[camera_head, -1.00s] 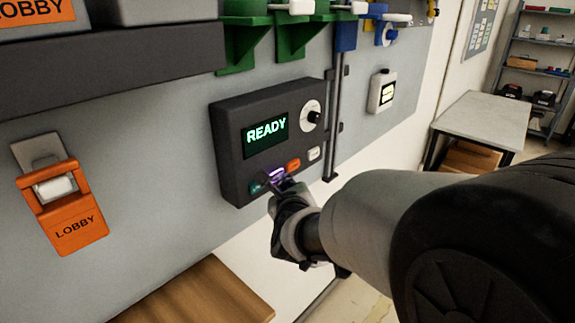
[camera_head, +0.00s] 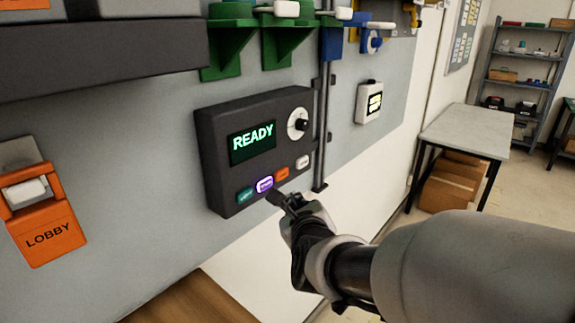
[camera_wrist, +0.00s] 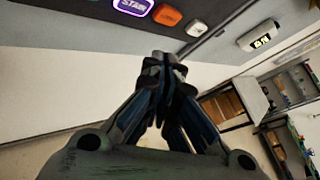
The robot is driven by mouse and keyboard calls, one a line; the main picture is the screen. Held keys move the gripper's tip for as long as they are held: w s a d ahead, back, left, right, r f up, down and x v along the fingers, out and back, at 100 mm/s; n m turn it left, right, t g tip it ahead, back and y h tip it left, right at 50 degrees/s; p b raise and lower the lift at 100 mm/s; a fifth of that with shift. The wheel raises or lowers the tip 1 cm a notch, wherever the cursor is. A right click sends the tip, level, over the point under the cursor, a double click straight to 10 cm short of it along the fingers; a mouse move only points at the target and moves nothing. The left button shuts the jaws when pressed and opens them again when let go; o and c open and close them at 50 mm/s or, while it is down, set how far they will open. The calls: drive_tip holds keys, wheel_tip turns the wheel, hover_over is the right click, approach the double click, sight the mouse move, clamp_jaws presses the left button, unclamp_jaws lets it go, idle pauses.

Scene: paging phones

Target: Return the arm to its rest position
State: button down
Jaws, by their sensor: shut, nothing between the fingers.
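My gripper (camera_head: 280,198) is shut and empty. In the head view its tip is just below and in front of the lower edge of a dark control box (camera_head: 222,150) on the wall panel. The box shows a green READY screen (camera_head: 253,143), a knob (camera_head: 298,123) and a row of buttons. The purple button (camera_head: 265,184) is lit with a bright rim. In the wrist view the closed fingertips (camera_wrist: 163,62) point toward the box's edge, and the purple button (camera_wrist: 131,7) reads STAIR. A gap shows between the fingertips and the buttons there.
An orange LOBBY holder (camera_head: 45,240) hangs at the left. Green brackets (camera_head: 290,45) and a dark ledge (camera_head: 100,58) project above. A small white box (camera_head: 368,102) is on the panel. A wooden surface (camera_head: 195,302) is below. A table (camera_head: 465,130) and shelves (camera_head: 520,85) stand at right.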

drive_tip(key=s+d+f+n+g, duration=0.2)
drive_tip(key=s+d+n, duration=0.3)
drive_tip(key=s+n, duration=0.4)
drive_tip(key=s+d+f+n+g+h, duration=0.1)
drive_tip(key=s+d+n+g, duration=0.3)
drive_tip(key=s+n, duration=0.6)
drive_tip(key=s+d+f+n+g+h, duration=0.1)
drive_tip(key=s+d+f+n+g, duration=0.2)
drive_tip(key=s+n, duration=0.6)
drive_tip(key=s+d, duration=0.2)
drive_tip(key=s, duration=0.1)
drive_tip(key=shift+s+d+n+g, duration=0.3)
drive_tip(key=shift+n+g, duration=0.1)
